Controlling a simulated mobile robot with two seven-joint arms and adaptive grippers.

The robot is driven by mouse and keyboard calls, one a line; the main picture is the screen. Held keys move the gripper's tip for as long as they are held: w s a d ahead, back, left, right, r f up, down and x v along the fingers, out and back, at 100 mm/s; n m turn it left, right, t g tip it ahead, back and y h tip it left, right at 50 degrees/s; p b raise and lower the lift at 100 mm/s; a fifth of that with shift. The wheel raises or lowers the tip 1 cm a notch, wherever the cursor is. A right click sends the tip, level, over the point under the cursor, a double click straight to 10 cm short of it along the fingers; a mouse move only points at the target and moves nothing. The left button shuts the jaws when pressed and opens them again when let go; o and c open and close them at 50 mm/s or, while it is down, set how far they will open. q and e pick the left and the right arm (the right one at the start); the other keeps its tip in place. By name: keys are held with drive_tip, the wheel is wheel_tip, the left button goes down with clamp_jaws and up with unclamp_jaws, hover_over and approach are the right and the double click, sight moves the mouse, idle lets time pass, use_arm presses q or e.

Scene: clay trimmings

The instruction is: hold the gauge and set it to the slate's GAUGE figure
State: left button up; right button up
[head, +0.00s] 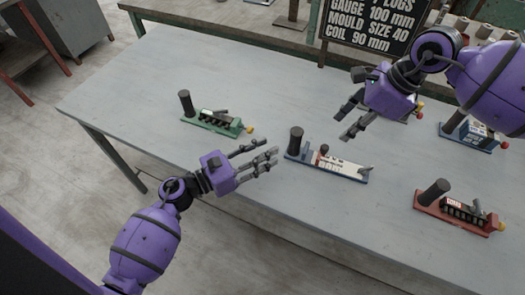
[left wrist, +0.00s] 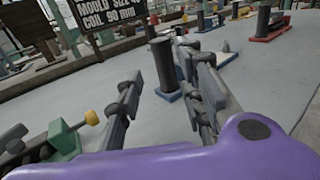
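The slate (head: 368,25) at the back reads "GAUGE 100 mm". Several similar devices with dark upright posts lie on the table; their labels are too small to tell which is the gauge. A blue-based one with a white plate (head: 340,168) lies in the middle. Its dark post (left wrist: 163,65) shows between my left fingers in the left wrist view, apart from them. My left gripper (head: 270,150) is open and empty, just left of this post. My right gripper (head: 341,128) is open and empty, above and behind the same device.
A green device (head: 212,124) with a yellow knob lies to the left.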

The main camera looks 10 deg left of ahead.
sight(291, 140)
use_arm(q)
drive_tip(key=shift+w+d+f, duration=0.15)
drive_tip(key=shift+d, duration=0.25)
drive_tip(key=x, duration=0.7)
drive_tip(key=shift+d, duration=0.1)
